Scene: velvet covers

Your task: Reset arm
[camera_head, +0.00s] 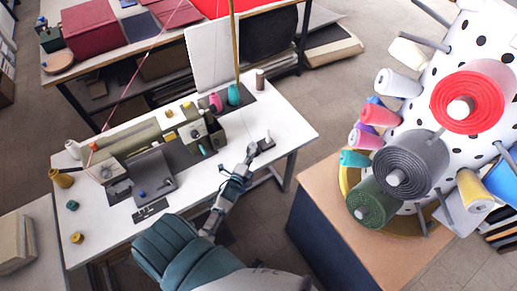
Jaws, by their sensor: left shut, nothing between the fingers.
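My left arm reaches up from the bottom middle, over the front right part of a white work table (297,122). My left gripper (250,151) is at its end, shut and empty. It is close to a small dark block with a light peg (267,141) near the table's right end; I cannot tell whether they touch. My right gripper is out of view.
A sewing machine (150,180) and small spools stand on the white table. A tan-topped cabinet (325,195) with a dotted rack of large thread cones (410,160) is at right. A back table holds a red box (92,30). Grey floor lies between.

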